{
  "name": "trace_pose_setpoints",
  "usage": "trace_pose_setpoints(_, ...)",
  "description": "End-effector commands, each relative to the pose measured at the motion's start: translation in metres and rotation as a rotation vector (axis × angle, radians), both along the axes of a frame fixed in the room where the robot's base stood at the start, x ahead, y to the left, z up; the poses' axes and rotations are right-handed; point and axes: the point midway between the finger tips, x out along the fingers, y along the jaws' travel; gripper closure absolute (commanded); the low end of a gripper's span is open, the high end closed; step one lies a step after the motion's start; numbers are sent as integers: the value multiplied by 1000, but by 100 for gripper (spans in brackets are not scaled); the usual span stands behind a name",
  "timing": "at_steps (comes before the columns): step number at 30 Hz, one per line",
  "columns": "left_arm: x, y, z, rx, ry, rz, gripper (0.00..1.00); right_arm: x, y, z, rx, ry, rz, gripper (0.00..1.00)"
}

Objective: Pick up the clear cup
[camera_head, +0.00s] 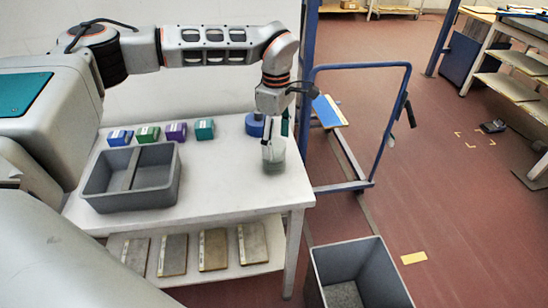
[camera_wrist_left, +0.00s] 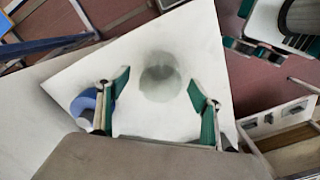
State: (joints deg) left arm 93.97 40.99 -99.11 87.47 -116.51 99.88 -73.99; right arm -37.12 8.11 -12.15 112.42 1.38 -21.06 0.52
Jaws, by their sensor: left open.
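The clear cup (camera_head: 274,161) stands near the right end of the white table (camera_head: 222,186). In the left wrist view the cup (camera_wrist_left: 160,80) is a faint, greyish round shape ahead of and between the fingers. My left gripper (camera_head: 276,140) points down over the cup from above. Its green-padded fingers (camera_wrist_left: 159,80) are spread open with nothing held between them. The left wrist view does not clearly show whether the fingertips reach down beside the cup. My right gripper is not in view.
A blue round object (camera_head: 254,126) stands close behind the cup, beside the gripper. A grey divided bin (camera_head: 131,202) and several small coloured boxes (camera_head: 176,132) stand farther left. A blue-framed cart (camera_head: 374,150) and a grey crate (camera_head: 318,266) are beyond the table's right edge.

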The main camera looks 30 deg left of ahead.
Motion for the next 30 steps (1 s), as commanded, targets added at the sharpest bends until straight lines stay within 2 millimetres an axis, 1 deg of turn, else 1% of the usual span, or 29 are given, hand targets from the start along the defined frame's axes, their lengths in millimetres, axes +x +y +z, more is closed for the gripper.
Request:
trace_pose_setpoints(2, 2, 7, 2, 17, -6, 4, 34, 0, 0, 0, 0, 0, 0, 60)
trace_pose_setpoints(5, 2, 10, -5, 23, -6, 5, 34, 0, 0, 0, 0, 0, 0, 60)
trace_pose_setpoints(13, 0, 10, -33, 21, -6, 5, 34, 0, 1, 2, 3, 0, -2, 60)
trace_pose_setpoints(18, -4, 12, -58, 20, -5, 5, 34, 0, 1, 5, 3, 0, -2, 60)
trace_pose_setpoints(21, -4, 12, -68, 20, -7, 5, 34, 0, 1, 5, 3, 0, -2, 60)
trace_pose_setpoints(24, -3, 11, -73, 19, -8, 4, 34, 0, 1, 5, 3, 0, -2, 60)
trace_pose_setpoints(30, -3, 11, -73, 19, -8, 4, 34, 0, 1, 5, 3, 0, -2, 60)
